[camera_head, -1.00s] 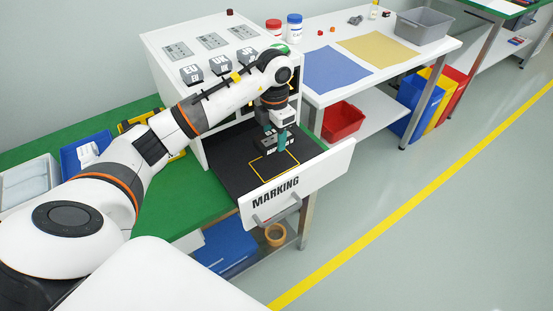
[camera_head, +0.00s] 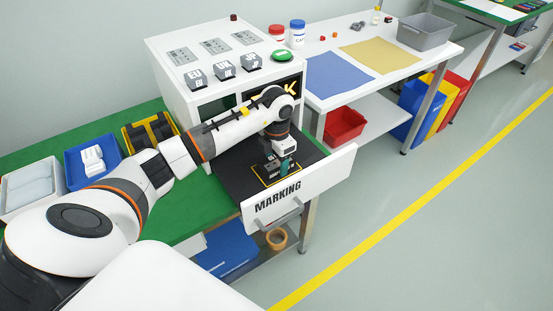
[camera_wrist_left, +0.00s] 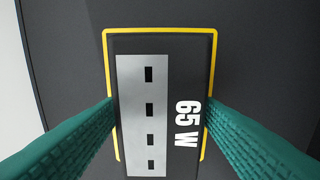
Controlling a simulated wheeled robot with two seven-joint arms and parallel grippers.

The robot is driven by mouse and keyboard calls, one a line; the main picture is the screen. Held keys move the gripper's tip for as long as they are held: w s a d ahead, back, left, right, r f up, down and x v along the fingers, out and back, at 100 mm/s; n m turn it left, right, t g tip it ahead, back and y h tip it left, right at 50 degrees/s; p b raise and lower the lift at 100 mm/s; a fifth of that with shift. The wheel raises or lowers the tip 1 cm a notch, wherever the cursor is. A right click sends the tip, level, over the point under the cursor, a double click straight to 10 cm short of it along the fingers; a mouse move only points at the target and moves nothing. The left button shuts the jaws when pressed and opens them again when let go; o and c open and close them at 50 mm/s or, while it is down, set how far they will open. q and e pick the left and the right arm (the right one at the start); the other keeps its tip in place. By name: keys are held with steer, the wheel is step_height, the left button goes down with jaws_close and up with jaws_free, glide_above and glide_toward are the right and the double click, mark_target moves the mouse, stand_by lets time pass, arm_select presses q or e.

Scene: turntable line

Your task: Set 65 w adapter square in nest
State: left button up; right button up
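The 65 W adapter (camera_wrist_left: 185,75) is a dark block with a pale grey panel. In the left wrist view it lies inside the yellow nest outline (camera_wrist_left: 160,31), its edges roughly parallel to it. The adapter (camera_head: 269,166) also shows in the head view, partly behind the fingers, over the open drawer's black floor. My left gripper (camera_head: 284,166) points down there. Its teal fingers, seen in the left wrist view (camera_wrist_left: 160,108), press against both long sides of the adapter. Whether the adapter rests fully on the floor cannot be told. My right gripper is not in view.
The drawer has a white front marked MARKING (camera_head: 300,190) with a handle. Behind it stands a white machine (camera_head: 160,65) with EU, UK and JP blocks on top and a partly hidden screen. A blue bin (camera_head: 72,170) and a yellow bin (camera_head: 129,139) stand left on the green bench.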

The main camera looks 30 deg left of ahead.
mark_target(277, 160)
arm_select(q)
steer(key=shift+o, duration=1)
steer(key=shift+r, duration=0.25)
step_height(277, 160, up, 12)
steer(key=shift+b, duration=0.4)
